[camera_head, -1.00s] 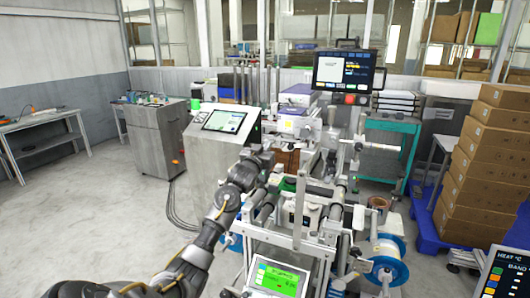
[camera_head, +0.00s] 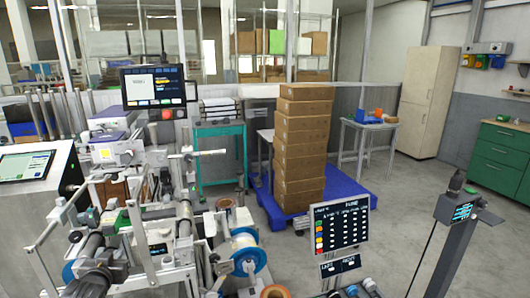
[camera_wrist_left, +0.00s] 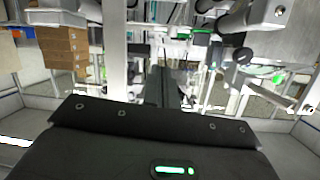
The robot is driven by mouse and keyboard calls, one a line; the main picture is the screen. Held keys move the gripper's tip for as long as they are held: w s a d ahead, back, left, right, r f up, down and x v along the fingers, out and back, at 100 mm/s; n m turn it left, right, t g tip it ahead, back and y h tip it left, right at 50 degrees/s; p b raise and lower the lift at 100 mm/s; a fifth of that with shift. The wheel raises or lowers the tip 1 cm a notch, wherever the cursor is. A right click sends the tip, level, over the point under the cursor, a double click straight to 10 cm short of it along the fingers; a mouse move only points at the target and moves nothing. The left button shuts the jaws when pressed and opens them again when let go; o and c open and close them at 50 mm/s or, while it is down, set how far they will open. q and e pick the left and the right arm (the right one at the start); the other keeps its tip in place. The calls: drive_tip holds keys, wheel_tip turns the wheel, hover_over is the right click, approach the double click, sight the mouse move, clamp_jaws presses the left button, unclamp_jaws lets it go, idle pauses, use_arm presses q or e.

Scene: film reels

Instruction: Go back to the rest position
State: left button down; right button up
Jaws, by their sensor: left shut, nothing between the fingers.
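My left gripper (camera_head: 76,208) is partly seen at the left of the head view, among the frame and rollers of the machine. It is shut and empty. In the left wrist view its dark body (camera_wrist_left: 150,145), with a green light, fills the bottom, and the dark fingers point away towards the machine. A white reel with a blue rim (camera_head: 245,258) sits on the right side of the machine, apart from the gripper. I cannot make out my right gripper.
The machine's monitor (camera_head: 154,86) stands above the rollers. A tilted touch panel (camera_head: 25,166) is at the far left. Stacked boxes (camera_head: 302,140) stand on a blue pallet (camera_head: 342,186). A control panel (camera_head: 340,225) and a grey post (camera_head: 450,245) are in front. Floor at right is clear.

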use_arm(q)
drive_tip(key=s+d+f+m+g+h, duration=0.1)
drive_tip(key=s+d+f+g, duration=0.2)
drive_tip(key=s+d+f, duration=0.45)
drive_tip(key=s+d+f+m+g+h, duration=0.1)
drive_tip(key=s+d+f+g, duration=0.3)
drive_tip(key=s+f, duration=0.55)
drive_tip(key=s+d+g+h, duration=0.1)
drive_tip(key=s+d, duration=0.2)
drive_tip(key=s, duration=0.4)
drive_tip(key=s+d+f+m+g, duration=0.1)
drive_tip(key=s+d, duration=0.2)
drive_tip(key=s, duration=0.3)
drive_tip(key=s+d+g+h, duration=0.1)
drive_tip(key=s+d+g, duration=0.15)
drive_tip(key=s, duration=0.45)
wheel_tip(320, 180, down, 26)
drive_tip(key=s+d+r, duration=0.1)
drive_tip(key=s, duration=0.1)
drive_tip(key=s+a+f+g, duration=0.1)
drive_tip(key=s+a+f, duration=0.1)
drive_tip(key=s+f, duration=1.4)
drive_tip(key=shift+s+a+f+m+g, duration=0.15)
drive_tip(key=shift+a+f+m+g, duration=0.2)
drive_tip(key=shift+a+f+m, duration=0.1)
